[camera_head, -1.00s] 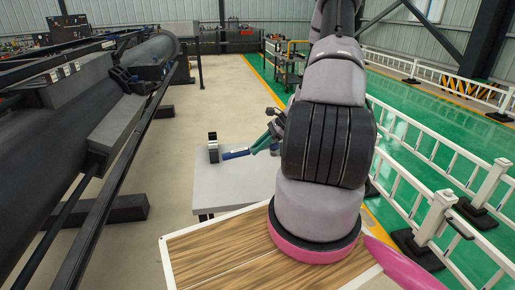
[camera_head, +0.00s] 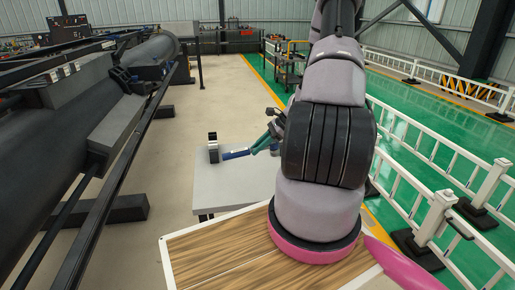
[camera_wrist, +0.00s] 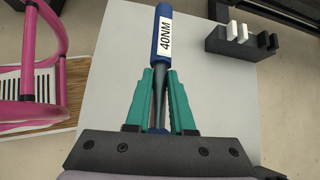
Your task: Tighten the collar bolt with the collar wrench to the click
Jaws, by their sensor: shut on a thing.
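The wrench (camera_wrist: 162,40) has a blue handle with a white label reading 40NM and a grey metal shaft. My gripper (camera_wrist: 162,78) has green fingers, shut around the grey shaft just below the handle, over a light grey table top (camera_wrist: 105,70). In the head view the blue handle (camera_head: 237,154) points left from my gripper (camera_head: 262,144), above the table (camera_head: 225,192). My arm hides part of the gripper there. The wrench's working end is hidden by the gripper body in the wrist view. I cannot make out the collar bolt in either view.
A dark rack (camera_wrist: 225,42) with white and black pieces stands near the table's edge. A large dark cylinder with rails (camera_head: 60,140) fills the left. White fences (camera_head: 440,210) stand on the right. Bare floor lies between the cylinder and table.

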